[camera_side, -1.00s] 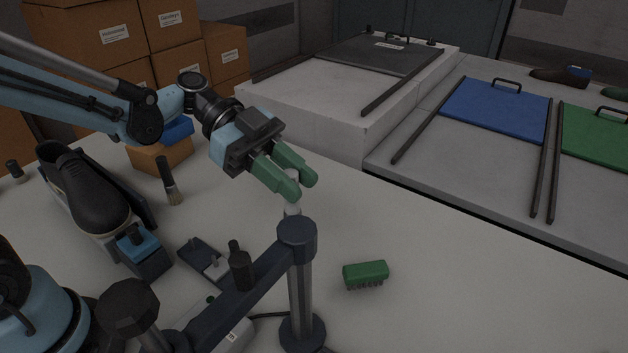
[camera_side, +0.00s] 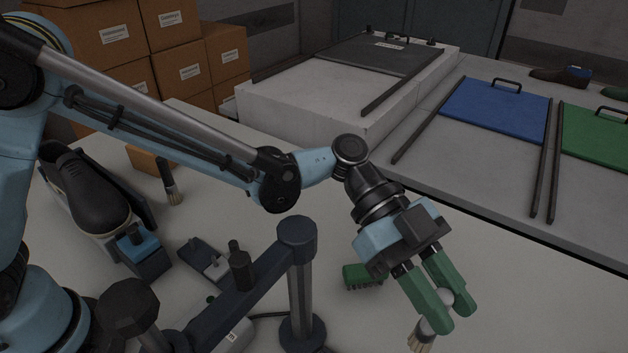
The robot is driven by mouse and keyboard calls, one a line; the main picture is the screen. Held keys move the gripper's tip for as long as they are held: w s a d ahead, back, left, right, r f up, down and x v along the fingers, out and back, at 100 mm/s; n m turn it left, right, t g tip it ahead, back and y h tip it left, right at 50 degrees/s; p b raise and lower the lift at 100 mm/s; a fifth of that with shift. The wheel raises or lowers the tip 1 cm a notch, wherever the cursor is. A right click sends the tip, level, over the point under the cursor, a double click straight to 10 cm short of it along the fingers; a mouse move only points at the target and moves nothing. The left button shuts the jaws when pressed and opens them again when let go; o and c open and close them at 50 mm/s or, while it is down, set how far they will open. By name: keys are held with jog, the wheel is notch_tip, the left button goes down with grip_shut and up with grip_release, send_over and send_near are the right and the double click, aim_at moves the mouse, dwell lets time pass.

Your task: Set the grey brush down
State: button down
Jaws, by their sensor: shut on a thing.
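My gripper (camera_side: 452,310) is at the lower right, pointing down, with its green fingers shut on the grey brush (camera_side: 427,329). The brush's pale grey ferrule or handle shows between and below the fingertips, and its tan bristles point down to the left. The bristle end lies close to the picture's bottom edge. I cannot tell whether the bristles touch the white table (camera_side: 540,300).
A green block brush (camera_side: 360,276) lies just left of my gripper, partly hidden by it. A dark post stand (camera_side: 297,250) is further left. A dark-handled brush (camera_side: 169,183) and a black shoe (camera_side: 88,190) are at the left. The table right of my gripper is clear.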

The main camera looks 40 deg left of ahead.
aim_at(428, 325)
jog(key=shift+f, duration=2.85)
jog(key=shift+f, duration=0.2)
jog(key=c, duration=0.9)
grip_release()
jog(key=shift+r, duration=0.15)
